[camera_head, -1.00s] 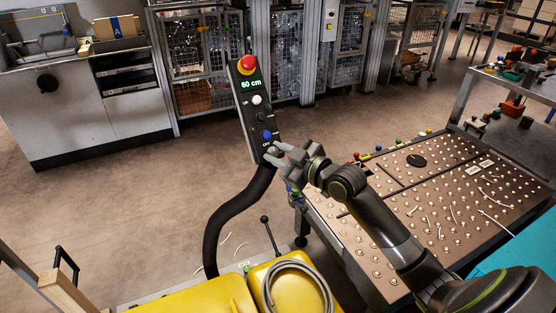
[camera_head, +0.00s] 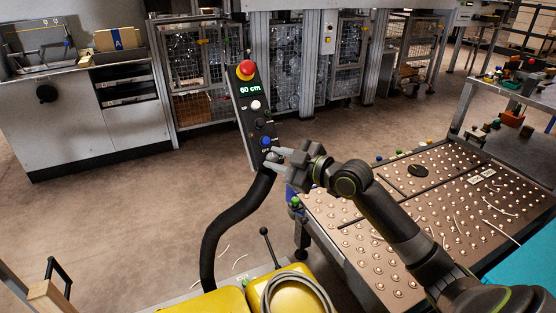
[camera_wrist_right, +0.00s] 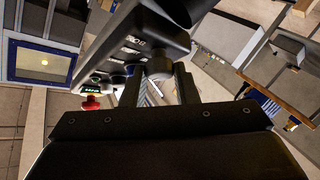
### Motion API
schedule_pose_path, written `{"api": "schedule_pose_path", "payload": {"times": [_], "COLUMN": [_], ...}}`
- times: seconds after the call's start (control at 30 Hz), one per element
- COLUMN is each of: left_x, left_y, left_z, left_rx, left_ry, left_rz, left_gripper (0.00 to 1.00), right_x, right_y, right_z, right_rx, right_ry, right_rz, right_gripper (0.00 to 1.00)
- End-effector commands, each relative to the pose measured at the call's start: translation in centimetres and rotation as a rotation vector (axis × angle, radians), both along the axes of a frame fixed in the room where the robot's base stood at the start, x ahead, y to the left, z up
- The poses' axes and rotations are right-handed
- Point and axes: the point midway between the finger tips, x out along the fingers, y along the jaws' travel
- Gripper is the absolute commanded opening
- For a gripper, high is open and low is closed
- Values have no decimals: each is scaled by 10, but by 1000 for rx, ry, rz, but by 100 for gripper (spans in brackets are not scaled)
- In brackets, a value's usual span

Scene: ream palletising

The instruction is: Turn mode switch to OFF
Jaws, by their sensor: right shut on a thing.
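The control panel (camera_head: 249,110) is a dark tilted box on a thick black curved stalk. It carries a red mushroom button (camera_head: 246,69), a display reading "60 cm", a white button, a black button and a blue button (camera_head: 266,141). The mode switch (camera_head: 271,156) is at the panel's lower end, mostly hidden by my fingers. My right gripper (camera_head: 275,158) reaches it from the right and is shut on it. In the right wrist view the two fingers (camera_wrist_right: 160,88) stand at the panel's face (camera_wrist_right: 145,38), with a grey knob by their tips. My left gripper is out of view.
A ball-studded table (camera_head: 400,225) lies beneath my right arm. Yellow covers (camera_head: 215,302) with a coiled grey hose (camera_head: 297,290) and a black lever (camera_head: 269,246) stand below the stalk. Open floor (camera_head: 130,215) lies left of the panel.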

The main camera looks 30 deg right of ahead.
Motion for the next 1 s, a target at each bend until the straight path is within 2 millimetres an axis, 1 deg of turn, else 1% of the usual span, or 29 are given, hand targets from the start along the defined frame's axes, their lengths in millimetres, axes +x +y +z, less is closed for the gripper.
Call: {"api": "schedule_pose_path", "payload": {"times": [0.13,0.17,0.3,0.57,0.67,0.77,1.0], "left_x": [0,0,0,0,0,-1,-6], "left_y": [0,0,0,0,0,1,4], "left_z": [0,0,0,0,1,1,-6], "left_rx": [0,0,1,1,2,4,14], "left_ry": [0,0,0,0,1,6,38], "left_rz": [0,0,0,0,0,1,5], "left_gripper": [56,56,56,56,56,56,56], "right_x": [0,0,0,0,-3,-11,-45], "right_y": [0,0,0,0,-2,-6,-22], "right_z": [-1,-1,-1,0,0,2,7], "right_rx": [0,0,0,0,-2,-3,-8], "right_ry": [3,3,2,1,0,1,3], "right_rz": [0,0,0,-1,-2,-4,-3], "right_gripper": [4,31,49,49,49,49,49]}}
